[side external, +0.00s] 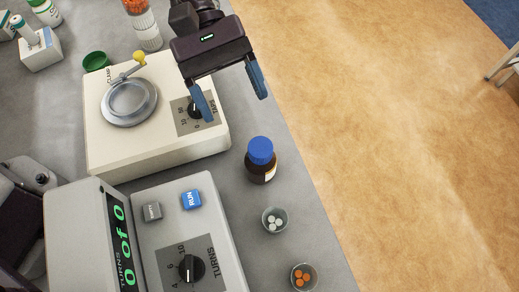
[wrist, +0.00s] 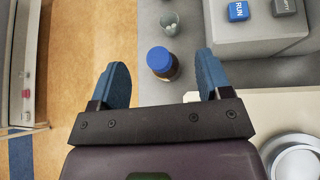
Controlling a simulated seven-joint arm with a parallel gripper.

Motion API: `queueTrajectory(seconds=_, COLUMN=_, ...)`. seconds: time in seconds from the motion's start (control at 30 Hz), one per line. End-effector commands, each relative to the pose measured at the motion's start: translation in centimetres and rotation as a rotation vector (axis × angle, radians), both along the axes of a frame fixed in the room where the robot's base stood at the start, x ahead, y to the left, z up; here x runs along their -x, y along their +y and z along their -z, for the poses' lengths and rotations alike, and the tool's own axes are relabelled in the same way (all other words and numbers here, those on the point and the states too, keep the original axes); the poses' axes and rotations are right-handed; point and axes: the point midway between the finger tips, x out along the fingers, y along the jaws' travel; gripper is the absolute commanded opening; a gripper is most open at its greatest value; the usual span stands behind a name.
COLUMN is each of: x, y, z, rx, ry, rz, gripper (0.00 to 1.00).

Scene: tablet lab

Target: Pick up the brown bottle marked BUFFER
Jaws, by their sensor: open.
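The brown bottle (side external: 262,168) with a blue cap stands upright on the grey bench, near its right edge. Part of a pale label shows low on its side, but I cannot read it. In the wrist view the bottle (wrist: 163,63) is seen from above, ahead of my fingers and between their lines. My gripper (side external: 236,98) is open and empty, with two blue fingers. It is apart from the bottle, above and behind it in the side view. In the wrist view, my gripper (wrist: 163,78) has one finger on each side of the bottle's image.
A cream machine (side external: 155,140) with a clamp and dial stands left of the bottle. A grey machine (side external: 185,235) with RUN button is nearer. Cups of white tablets (side external: 275,220) and orange tablets (side external: 303,277) stand along the bench edge. The wooden floor (side external: 400,140) lies right.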

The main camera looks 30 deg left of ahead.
Motion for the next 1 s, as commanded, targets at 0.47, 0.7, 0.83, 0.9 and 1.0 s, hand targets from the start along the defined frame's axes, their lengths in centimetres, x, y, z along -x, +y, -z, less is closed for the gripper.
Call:
queueTrajectory(seconds=0.47, x=-1.1, y=-1.1, z=3.1, rx=-0.020, ry=0.137, rz=-0.128, gripper=0.71)
queueTrajectory(seconds=0.7, x=-0.8, y=-1.6, z=6.5, rx=-0.018, ry=0.131, rz=-0.124, gripper=0.71)
queueTrajectory(seconds=0.83, x=-0.5, y=-2.1, z=6.8, rx=-0.019, ry=0.129, rz=-0.125, gripper=0.71)
queueTrajectory(seconds=0.9, x=-0.1, y=-2.6, z=7.1, rx=-0.018, ry=0.129, rz=-0.123, gripper=0.71)
queueTrajectory(seconds=1.0, x=0.6, y=-3.7, z=7.8, rx=-0.018, ry=0.130, rz=-0.122, gripper=0.71)
